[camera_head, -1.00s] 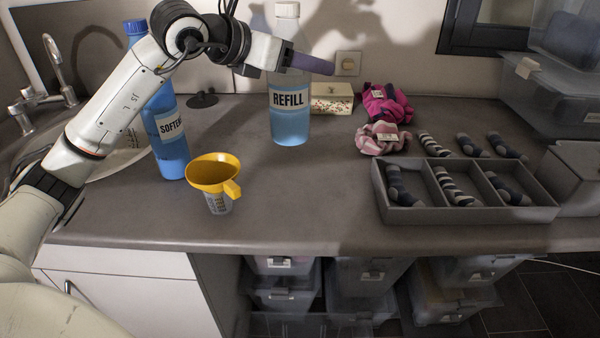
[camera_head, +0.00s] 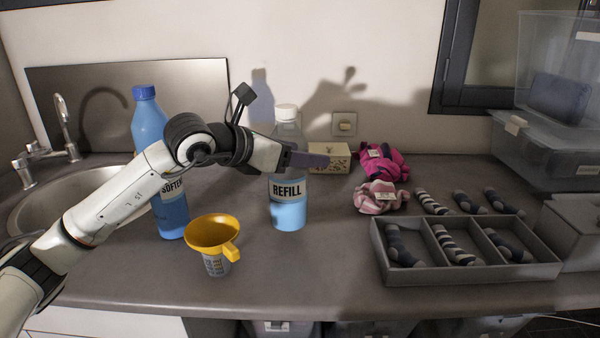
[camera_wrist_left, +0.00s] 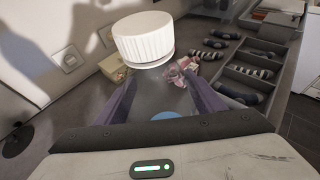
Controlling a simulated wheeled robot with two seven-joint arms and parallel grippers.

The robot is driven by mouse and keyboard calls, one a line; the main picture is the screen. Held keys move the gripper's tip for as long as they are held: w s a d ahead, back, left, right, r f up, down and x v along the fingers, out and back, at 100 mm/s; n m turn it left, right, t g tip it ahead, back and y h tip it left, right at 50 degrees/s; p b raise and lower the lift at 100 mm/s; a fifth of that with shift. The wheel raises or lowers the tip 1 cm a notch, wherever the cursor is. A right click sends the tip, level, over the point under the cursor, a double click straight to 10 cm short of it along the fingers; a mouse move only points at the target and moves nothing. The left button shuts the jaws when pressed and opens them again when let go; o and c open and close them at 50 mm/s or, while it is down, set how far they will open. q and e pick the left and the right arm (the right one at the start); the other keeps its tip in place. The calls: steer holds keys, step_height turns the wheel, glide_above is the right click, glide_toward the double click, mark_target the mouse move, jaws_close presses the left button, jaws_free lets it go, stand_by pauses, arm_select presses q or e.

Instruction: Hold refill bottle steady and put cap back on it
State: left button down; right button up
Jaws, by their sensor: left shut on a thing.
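The clear refill bottle (camera_head: 288,213) stands upright on the counter, holding blue liquid in its lower part. A white cap (camera_head: 285,111) sits at its top; whether it is screwed tight I cannot tell. In the left wrist view the ribbed white cap (camera_wrist_left: 144,39) is just beyond the fingers, over the cloudy bottle body (camera_wrist_left: 160,98). My left gripper (camera_head: 303,160) is shut on the bottle's upper part, above the REFILL label, with a finger on either side. The fingers partly hide the bottle's shoulder in the head view. My right gripper is not in view.
A blue softener bottle (camera_head: 172,212) stands behind my left arm, by the sink. A yellow funnel (camera_head: 213,232) rests on a small measuring cup (camera_head: 217,264). A divided sock tray (camera_head: 462,273) and pink garments (camera_head: 382,196) are at the right.

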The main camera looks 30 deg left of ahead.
arm_select(q)
step_height(320, 180, down, 4)
steer(key=shift+r, duration=0.1)
steer(key=shift+f, duration=0.2)
steer(key=shift+c, duration=2.4)
jaws_free()
steer(key=shift+f, duration=0.1)
